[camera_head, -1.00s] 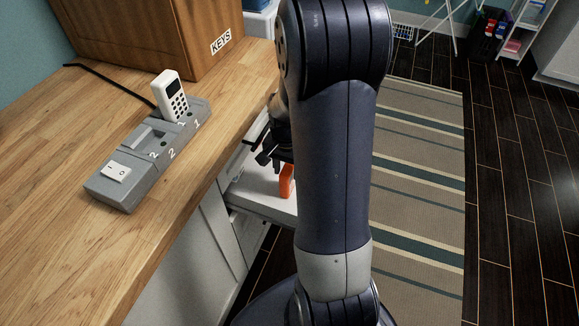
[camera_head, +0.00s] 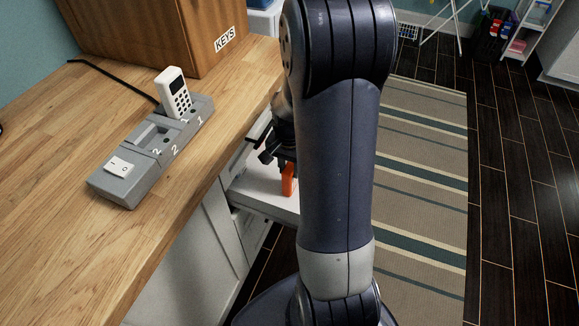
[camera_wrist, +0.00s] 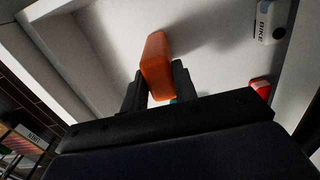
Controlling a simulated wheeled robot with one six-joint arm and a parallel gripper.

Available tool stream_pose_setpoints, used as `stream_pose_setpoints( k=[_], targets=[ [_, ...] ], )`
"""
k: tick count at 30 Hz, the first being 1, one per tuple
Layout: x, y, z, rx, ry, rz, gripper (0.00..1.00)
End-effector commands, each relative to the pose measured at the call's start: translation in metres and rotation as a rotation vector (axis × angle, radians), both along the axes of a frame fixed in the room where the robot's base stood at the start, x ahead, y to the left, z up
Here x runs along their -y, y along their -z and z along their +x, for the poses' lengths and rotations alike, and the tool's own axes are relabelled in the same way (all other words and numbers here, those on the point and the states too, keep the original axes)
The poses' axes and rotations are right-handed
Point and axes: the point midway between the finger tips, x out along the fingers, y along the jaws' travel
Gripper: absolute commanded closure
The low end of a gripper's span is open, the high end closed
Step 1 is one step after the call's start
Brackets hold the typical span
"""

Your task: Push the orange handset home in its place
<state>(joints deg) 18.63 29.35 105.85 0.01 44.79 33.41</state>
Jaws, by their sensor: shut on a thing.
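The orange handset (camera_wrist: 157,62) stands between the two fingers of my gripper (camera_wrist: 158,88) in the wrist view, and the fingers are shut on it. In the head view the orange handset (camera_head: 288,182) shows beside my arm, in or just above an open white drawer (camera_head: 262,200) below the counter. Most of my gripper is hidden there behind my arm. A grey charging base (camera_head: 150,150) lies on the wooden counter. A white handset (camera_head: 174,92) stands in its slot marked 1. The slot marked 2 (camera_head: 150,136) is empty.
A wooden box marked KEYS (camera_head: 150,35) stands at the back of the counter. A black cable runs to the base. In the drawer, a white item marked BIKE (camera_wrist: 268,22) and a red item (camera_wrist: 260,88) lie to the right. A striped rug (camera_head: 425,180) covers the floor.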

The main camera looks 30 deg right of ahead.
Motion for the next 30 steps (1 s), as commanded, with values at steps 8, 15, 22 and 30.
stream_pose_setpoints(
  k=[8,15,22,30],
  targets=[
    [0.000,-0.001,0.000,0.000,0.000,0.000,0.89],
    [0.000,-0.013,0.000,0.000,0.000,0.000,0.89],
    [0.000,-0.027,0.000,0.000,0.000,0.000,0.89],
    [0.000,-0.043,0.000,0.001,0.000,-0.001,0.89]
  ],
)
